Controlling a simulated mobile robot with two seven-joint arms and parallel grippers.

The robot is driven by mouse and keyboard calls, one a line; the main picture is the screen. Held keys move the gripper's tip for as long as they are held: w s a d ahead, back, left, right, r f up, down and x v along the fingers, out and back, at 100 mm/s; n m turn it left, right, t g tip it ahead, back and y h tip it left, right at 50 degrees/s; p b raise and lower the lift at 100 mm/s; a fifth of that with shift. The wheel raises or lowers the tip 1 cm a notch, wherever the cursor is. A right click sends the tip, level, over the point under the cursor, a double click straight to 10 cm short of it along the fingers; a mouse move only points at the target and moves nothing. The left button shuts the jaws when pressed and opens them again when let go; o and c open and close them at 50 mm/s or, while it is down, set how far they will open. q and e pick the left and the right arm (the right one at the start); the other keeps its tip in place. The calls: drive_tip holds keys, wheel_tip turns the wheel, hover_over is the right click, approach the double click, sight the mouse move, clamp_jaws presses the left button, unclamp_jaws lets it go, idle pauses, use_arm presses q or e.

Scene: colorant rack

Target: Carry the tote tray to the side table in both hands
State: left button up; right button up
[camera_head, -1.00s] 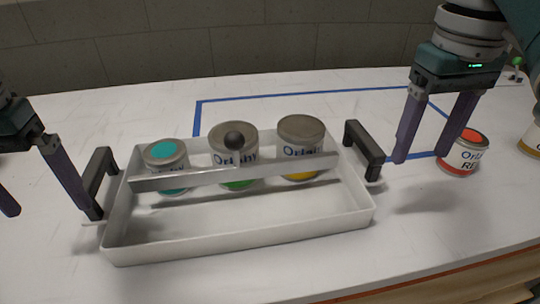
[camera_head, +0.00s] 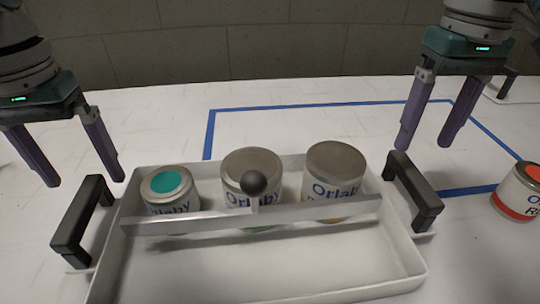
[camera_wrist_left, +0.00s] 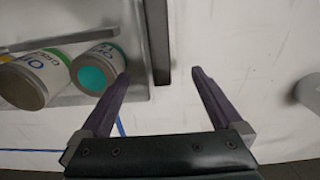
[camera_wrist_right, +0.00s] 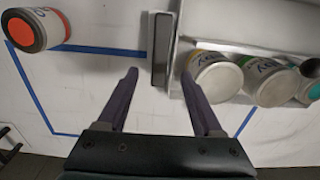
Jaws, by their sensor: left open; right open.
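The white tote tray (camera_head: 130,262) stands on the white table. It has a black left handle (camera_head: 82,220) and a black right handle (camera_head: 412,190). In it, behind a grey bar (camera_head: 330,208) with a dark ball knob, stand a teal-lidded can (camera_head: 166,192) and two grey-topped cans (camera_head: 250,165) (camera_head: 335,165). My left gripper (camera_head: 86,180) is open and empty above the left handle, which shows ahead between its fingers in the left wrist view (camera_wrist_left: 158,45). My right gripper (camera_head: 424,145) is open and empty above and behind the right handle, also ahead between its fingers in the right wrist view (camera_wrist_right: 163,50).
A red-labelled can (camera_head: 518,192) stands right of the tray. Blue tape (camera_head: 300,107) outlines an area of table behind the tray. Another dark handle (camera_head: 508,82) shows at the far right. The back wall (camera_head: 260,50) is grey. I cannot make out a separate side table.

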sight(107, 210)
use_arm(q)
wheel_tip(107, 210, down, 7)
drive_tip(key=shift+f, duration=0.1)
use_arm(e)
wheel_tip(107, 210, down, 7)
drive_tip(key=shift+f, duration=0.1)
use_arm(q)
drive_tip(key=shift+c, duration=0.4)
use_arm(e)
drive_tip(key=shift+c, duration=0.4)
use_arm(q)
drive_tip(key=c, duration=1.1)
use_arm(e)
clamp_jaws()
use_arm(q)
clamp_jaws()
use_arm(e)
drive_tip(key=shift+w+r, duration=0.1)
drive_tip(key=shift+r, duration=0.1)
